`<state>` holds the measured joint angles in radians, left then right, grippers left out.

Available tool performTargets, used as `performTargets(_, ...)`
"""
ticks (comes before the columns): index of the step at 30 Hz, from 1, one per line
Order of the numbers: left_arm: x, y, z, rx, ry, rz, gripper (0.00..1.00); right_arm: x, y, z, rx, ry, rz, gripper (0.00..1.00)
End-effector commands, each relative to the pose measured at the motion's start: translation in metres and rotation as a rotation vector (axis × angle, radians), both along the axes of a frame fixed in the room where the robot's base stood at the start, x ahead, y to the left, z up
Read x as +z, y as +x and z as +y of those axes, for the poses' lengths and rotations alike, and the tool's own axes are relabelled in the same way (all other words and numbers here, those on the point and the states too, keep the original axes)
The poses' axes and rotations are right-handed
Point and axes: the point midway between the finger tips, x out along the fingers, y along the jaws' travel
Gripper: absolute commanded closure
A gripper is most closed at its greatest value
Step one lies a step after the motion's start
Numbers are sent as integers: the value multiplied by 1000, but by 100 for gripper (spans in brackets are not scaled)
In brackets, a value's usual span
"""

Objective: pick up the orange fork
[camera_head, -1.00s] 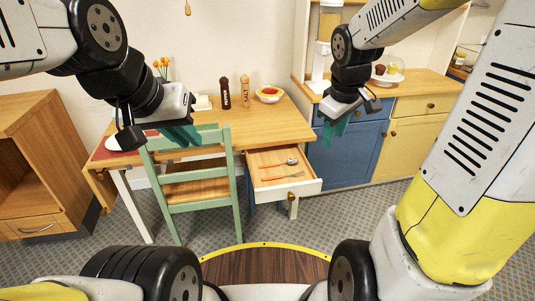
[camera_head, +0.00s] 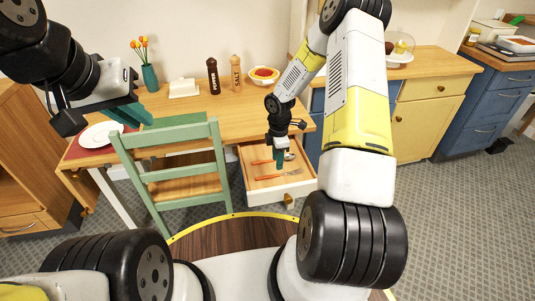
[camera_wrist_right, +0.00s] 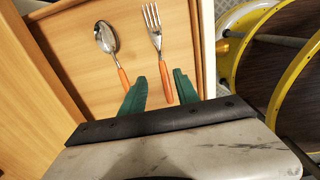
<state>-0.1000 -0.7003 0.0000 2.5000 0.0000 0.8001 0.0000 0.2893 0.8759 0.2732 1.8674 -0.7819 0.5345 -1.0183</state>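The orange fork lies in the open drawer (camera_head: 306,186). Its orange handle (camera_head: 268,178) points left in the head view and its metal tines point right. In the right wrist view the fork (camera_wrist_right: 155,34) has its tines away from the gripper. My right gripper (camera_head: 279,163) reaches down over the drawer. In the wrist view its teal fingers (camera_wrist_right: 160,84) are open, with the fork's handle showing between them. I cannot tell how far above the handle they are. My left gripper (camera_head: 128,114) is over the left of the table, its opening unclear.
An orange-handled spoon (camera_wrist_right: 107,40) lies beside the fork. A green chair (camera_head: 178,165) stands left of the drawer. The table (camera_head: 210,112) holds a plate (camera_head: 100,135), butter dish (camera_head: 184,89), pepper mill (camera_head: 213,76), salt mill (camera_head: 236,74) and bowl (camera_head: 264,79).

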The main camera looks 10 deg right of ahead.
Motion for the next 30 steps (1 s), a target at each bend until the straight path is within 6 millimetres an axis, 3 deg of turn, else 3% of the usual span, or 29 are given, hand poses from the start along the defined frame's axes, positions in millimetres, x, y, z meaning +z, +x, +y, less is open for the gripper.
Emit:
performTargets(12,0,0,0,0,0,0,87,-54,-6,0,-2,0,2,63)
performTargets(30,0,0,0,0,0,0,87,-60,-5,0,-3,-1,0,63)
